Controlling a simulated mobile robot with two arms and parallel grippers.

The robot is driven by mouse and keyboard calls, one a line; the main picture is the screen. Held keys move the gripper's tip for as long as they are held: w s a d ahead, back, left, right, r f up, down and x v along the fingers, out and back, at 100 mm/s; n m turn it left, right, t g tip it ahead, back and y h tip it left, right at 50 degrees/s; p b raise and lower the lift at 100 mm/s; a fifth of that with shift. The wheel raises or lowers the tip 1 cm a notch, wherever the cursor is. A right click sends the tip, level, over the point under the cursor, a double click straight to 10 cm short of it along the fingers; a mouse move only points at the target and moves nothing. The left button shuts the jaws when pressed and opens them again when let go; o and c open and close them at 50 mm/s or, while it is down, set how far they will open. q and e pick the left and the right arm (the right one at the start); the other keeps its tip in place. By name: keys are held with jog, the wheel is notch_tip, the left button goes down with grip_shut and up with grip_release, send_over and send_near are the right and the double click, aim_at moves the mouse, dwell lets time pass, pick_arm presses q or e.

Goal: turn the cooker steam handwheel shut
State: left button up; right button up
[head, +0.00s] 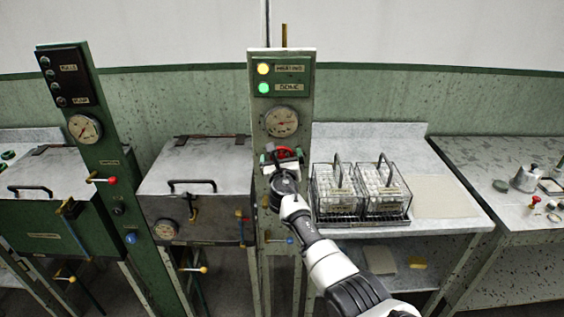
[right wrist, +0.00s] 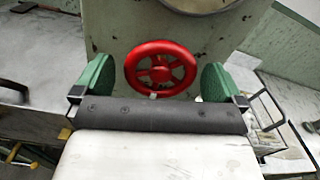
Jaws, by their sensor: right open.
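The red cooker steam handwheel (head: 284,152) sits on the green post below the round gauge (head: 282,121). In the right wrist view the handwheel (right wrist: 160,73) faces me, with a rim and several spokes. My right gripper (head: 281,160) is in front of the post at the wheel. In the right wrist view the open jaws (right wrist: 157,82) have one green finger on each side of the wheel, with a visible gap to the rim on both sides. I cannot tell whether the fingertips reach the wheel's depth. My left gripper is not in view.
A yellow lamp (head: 263,69) and a green lamp (head: 263,88) glow on the post's panel. A grey lidded cooker (head: 200,170) stands left of the post. Two wire baskets (head: 335,192) stand close on the right. A blue-handled valve (head: 284,240) is below my gripper.

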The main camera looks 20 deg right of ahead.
jog(key=shift+w, duration=0.25)
jog(key=shift+c, duration=0.5)
jog(key=c, duration=0.8)
